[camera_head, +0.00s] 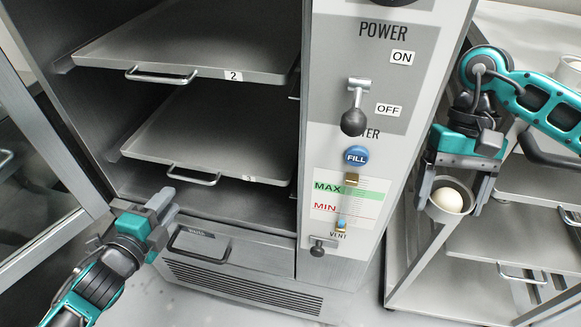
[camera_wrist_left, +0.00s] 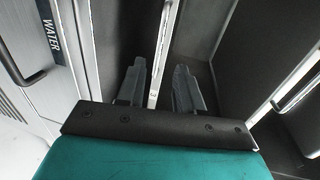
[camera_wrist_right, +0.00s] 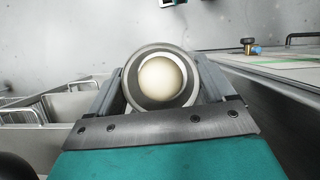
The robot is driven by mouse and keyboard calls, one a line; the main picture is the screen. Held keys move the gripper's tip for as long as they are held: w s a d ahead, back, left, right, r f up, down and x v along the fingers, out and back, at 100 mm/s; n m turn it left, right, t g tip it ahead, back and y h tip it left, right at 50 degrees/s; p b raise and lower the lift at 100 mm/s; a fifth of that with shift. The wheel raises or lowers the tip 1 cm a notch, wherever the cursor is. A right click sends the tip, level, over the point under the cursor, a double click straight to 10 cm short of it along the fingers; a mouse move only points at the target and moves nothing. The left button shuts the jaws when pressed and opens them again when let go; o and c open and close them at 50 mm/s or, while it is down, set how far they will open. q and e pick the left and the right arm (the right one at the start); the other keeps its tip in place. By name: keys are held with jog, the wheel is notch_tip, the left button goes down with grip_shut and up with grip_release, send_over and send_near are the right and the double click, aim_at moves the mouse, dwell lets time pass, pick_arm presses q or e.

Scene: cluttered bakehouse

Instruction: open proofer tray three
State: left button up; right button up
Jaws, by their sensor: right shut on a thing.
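Proofer tray three (camera_head: 215,138) is the lower grey tray, with a "3" label at its front right corner. Its bar handle (camera_head: 193,177) is at the front edge. The tray sits inside the proofer, below tray two (camera_head: 190,45). My left gripper (camera_head: 168,202) is open and empty, below and left of that handle and apart from it. In the left wrist view its fingers (camera_wrist_left: 160,80) stand apart with a pale metal edge visible between them. My right gripper (camera_head: 458,192) is shut on a grey cup (camera_wrist_right: 134,90) holding a cream-coloured ball (camera_wrist_right: 162,78).
A water drawer with a dark handle (camera_head: 199,246) is just right of my left gripper. The glass door (camera_head: 45,185) stands open at left. The control panel has a power lever (camera_head: 354,118) and fill button (camera_head: 356,156). A shelved rack (camera_head: 500,240) stands at right.

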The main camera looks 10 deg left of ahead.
pick_arm(q)
jog(key=b+x, duration=0.1)
jog(key=x, duration=0.6)
jog(key=shift+w, duration=0.45)
jog(key=shift+f, duration=0.15)
grip_shut()
dwell(0.9)
